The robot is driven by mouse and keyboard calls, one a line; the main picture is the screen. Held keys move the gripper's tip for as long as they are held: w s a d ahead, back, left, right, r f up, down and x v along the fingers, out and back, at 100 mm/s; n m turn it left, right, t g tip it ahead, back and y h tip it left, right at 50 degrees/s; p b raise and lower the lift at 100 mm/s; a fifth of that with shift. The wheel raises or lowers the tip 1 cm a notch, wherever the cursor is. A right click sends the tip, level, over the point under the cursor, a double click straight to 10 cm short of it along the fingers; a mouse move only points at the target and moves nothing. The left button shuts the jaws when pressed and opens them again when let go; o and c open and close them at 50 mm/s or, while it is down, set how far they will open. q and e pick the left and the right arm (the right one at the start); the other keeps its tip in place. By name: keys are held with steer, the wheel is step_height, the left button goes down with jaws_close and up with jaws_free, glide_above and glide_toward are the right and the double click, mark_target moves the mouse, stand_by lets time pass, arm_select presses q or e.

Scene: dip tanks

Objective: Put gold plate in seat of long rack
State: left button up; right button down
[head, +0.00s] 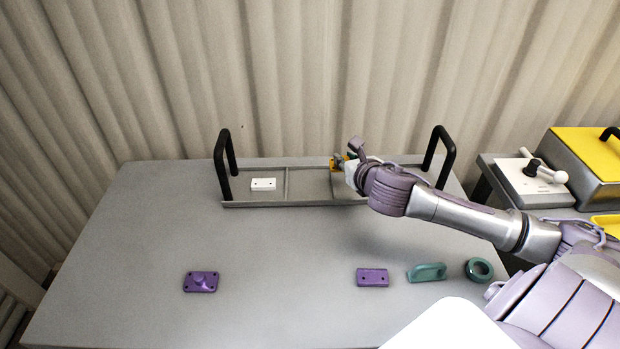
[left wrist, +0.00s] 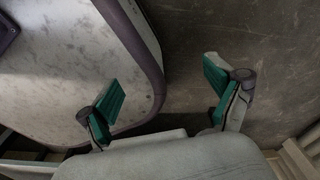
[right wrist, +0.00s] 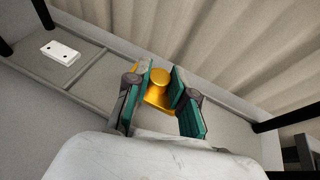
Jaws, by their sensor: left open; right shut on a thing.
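The long rack (head: 250,204) is a grey tray with dividers and a black handle at each end, standing at the back of the table. The gold plate (right wrist: 158,99), with a round knob, is between the fingers of my right gripper (right wrist: 163,92). In the head view the gold plate (head: 335,164) is mostly hidden by the gripper, over the rack right of its middle. I cannot tell whether it touches the rack floor. My left gripper (left wrist: 165,100) is open and empty, shown in the left wrist view near a rounded pale panel.
A white plate (head: 263,185) lies in the rack's left compartment. Two purple parts (head: 201,281) (head: 372,277) and two green parts (head: 427,272) (head: 479,269) lie along the table's front. A side unit with a yellow-lidded tank (head: 590,145) stands at right. The table's middle is clear.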

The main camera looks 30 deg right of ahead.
mark_target(311, 188)
steer(key=w+a+f, duration=0.1)
steer(key=w, duration=0.1)
steer(key=w+a+f, duration=0.2)
steer(key=w, duration=0.1)
steer(key=w+a+f, duration=0.1)
steer(key=w+f, duration=0.1)
steer(key=shift+w+a, duration=0.15)
steer(key=shift+a, duration=0.15)
steer(key=shift+w+a+f, duration=0.2)
step_height(311, 188, down, 4)
steer(key=shift+r+b, duration=0.1)
steer(key=shift+b, duration=0.3)
arm_select(q)
steer(key=shift+w+f, duration=0.35)
steer(key=shift+w, duration=0.2)
arm_select(e)
steer(key=c, duration=1)
jaws_free()
steer(key=shift+f, duration=0.3)
